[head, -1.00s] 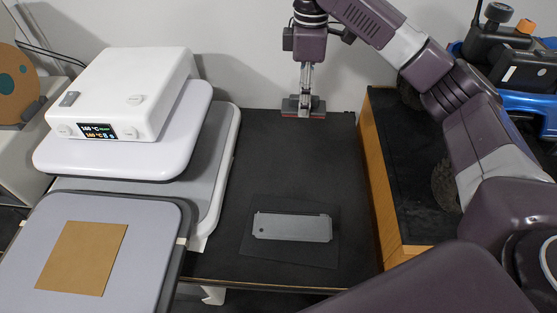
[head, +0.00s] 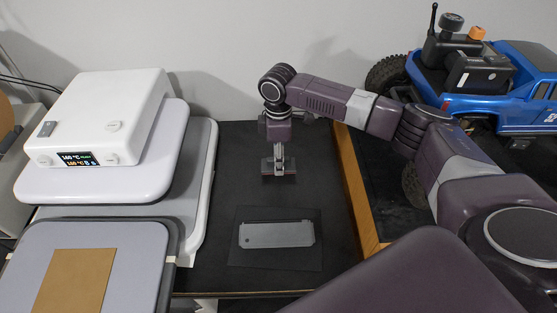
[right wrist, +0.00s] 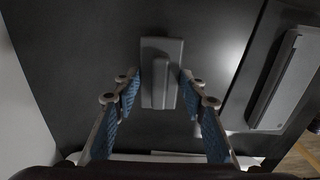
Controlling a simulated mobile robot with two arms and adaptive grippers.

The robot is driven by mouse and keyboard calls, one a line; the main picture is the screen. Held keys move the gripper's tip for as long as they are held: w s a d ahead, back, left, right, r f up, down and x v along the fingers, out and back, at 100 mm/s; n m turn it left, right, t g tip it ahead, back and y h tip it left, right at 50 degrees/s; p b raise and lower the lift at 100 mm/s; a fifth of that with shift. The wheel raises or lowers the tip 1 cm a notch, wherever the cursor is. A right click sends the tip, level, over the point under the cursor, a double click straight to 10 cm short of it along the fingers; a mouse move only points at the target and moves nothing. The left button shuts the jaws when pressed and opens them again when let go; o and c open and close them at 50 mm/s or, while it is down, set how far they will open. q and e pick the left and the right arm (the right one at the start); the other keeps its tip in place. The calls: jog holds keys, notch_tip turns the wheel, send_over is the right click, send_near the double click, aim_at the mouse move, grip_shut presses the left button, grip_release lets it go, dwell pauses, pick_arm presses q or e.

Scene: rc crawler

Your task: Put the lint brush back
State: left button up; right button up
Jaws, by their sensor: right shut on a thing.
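The lint brush (head: 279,174) is a grey block with a raised handle and a reddish strip at its lower front edge. My right gripper (head: 279,156) points down and is shut on its handle. In the right wrist view the brush (right wrist: 160,60) sits between the two blue-padded fingers. I cannot tell whether its underside touches the black tabletop. A flat grey tray-like plate (head: 277,235) lies on a dark mat (head: 300,262), nearer the front than the brush. The plate also shows at the right of the right wrist view (right wrist: 287,80). My left gripper is out of view.
A white heat-press machine (head: 100,115) with grey platens and a brown sheet (head: 72,285) stands left. A wood-edged black platform (head: 355,190) with a blue RC crawler (head: 510,95) stands right. The black tabletop (head: 235,185) around the brush is clear.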

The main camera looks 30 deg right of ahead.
jog(key=shift+f, duration=0.9)
jog(key=shift+f, duration=0.1)
jog(key=o, duration=1)
notch_tip(320, 180, up, 11)
jog(key=b, duration=0.3)
jog(key=shift+b, duration=0.3)
jog(key=shift+r, duration=0.65)
